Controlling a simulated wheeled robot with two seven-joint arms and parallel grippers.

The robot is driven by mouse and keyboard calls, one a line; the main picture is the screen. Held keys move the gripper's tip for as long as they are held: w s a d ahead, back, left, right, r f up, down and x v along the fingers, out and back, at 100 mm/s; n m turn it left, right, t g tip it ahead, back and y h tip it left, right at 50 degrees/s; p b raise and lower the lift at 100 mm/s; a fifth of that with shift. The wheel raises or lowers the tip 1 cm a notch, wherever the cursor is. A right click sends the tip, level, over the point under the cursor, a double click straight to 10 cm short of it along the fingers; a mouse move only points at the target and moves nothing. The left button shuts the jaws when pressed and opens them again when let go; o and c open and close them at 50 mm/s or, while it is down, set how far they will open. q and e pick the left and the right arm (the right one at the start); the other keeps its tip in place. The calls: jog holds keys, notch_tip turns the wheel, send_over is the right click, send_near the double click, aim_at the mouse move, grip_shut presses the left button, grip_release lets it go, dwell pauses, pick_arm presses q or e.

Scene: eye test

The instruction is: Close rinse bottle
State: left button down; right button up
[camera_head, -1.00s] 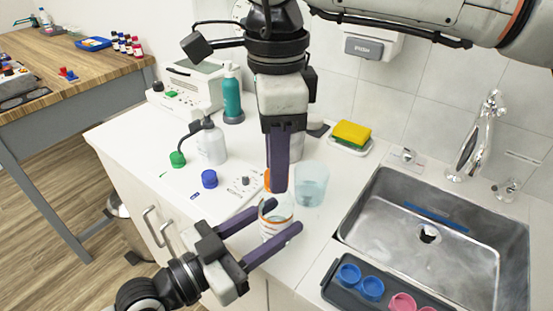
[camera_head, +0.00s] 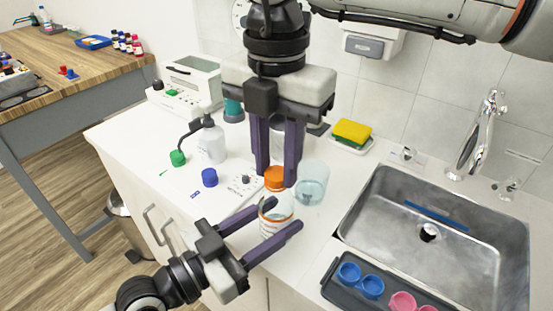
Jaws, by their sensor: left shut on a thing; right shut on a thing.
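The rinse bottle (camera_head: 274,224) is clear with a white and orange label. It stands upright near the counter's front edge. My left gripper (camera_head: 284,216) comes in from the lower left and is shut on its body, one finger on each side. My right gripper (camera_head: 276,180) points down from above and is shut on the orange cap (camera_head: 275,179).
A cup of clear liquid (camera_head: 312,183) stands close right of the bottle. The sink (camera_head: 390,215) and a dark tray of small cups (camera_head: 345,292) are to the right. A white dispenser bottle (camera_head: 211,146), a blue cap (camera_head: 209,178) and a green cap (camera_head: 177,158) are on the left.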

jog(key=m, duration=1.4)
jog(key=shift+m, duration=0.4)
jog(key=o, duration=1)
jog(key=shift+r, duration=2.25)
